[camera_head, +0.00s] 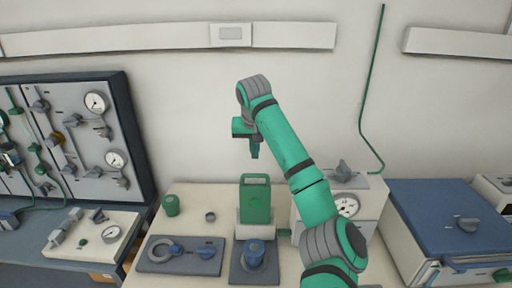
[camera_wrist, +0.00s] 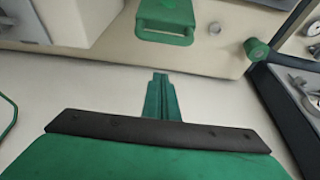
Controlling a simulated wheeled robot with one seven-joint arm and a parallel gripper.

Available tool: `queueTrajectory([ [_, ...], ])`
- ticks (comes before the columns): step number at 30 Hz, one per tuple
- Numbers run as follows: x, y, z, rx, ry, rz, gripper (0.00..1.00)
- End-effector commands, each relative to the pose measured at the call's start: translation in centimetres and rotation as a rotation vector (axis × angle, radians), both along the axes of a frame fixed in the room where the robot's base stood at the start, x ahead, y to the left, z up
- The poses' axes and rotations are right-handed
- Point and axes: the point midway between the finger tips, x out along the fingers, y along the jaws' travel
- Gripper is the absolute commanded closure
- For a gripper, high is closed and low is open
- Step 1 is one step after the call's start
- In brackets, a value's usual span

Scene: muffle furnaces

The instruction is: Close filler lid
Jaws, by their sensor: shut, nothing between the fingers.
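My gripper (camera_head: 254,153) is shut and empty, raised in front of the wall above the bench. Its closed fingers also show in the wrist view (camera_wrist: 160,82). Below it stands a green container with a handle (camera_head: 256,203), on a white base; the container also shows at the top of the wrist view (camera_wrist: 165,22). In front of it, a blue round cap-like part (camera_head: 254,252) sits on a dark plate. To the left, another dark plate (camera_head: 180,266) carries a grey ring and blue parts. I cannot tell for certain which part is the filler lid.
A green cup (camera_head: 171,206) and a small grey ring (camera_head: 210,216) stand at the bench's back left. A white gauge unit (camera_head: 368,190) is to the right, partly behind my arm. A blue-topped box (camera_head: 450,215) stands farther right. A gauge panel (camera_head: 80,130) is at left.

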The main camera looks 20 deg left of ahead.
Motion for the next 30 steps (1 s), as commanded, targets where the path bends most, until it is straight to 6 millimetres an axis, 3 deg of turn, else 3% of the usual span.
queueTrajectory([
  [9,1.6,0.2,-4.3,0.0,-0.001,-0.001,1.0],
  [18,-1.2,-0.6,-4.3,0.0,-0.001,0.0,1.0],
  [30,-2.2,-0.8,-4.4,0.001,-0.001,-0.001,1.0],
])
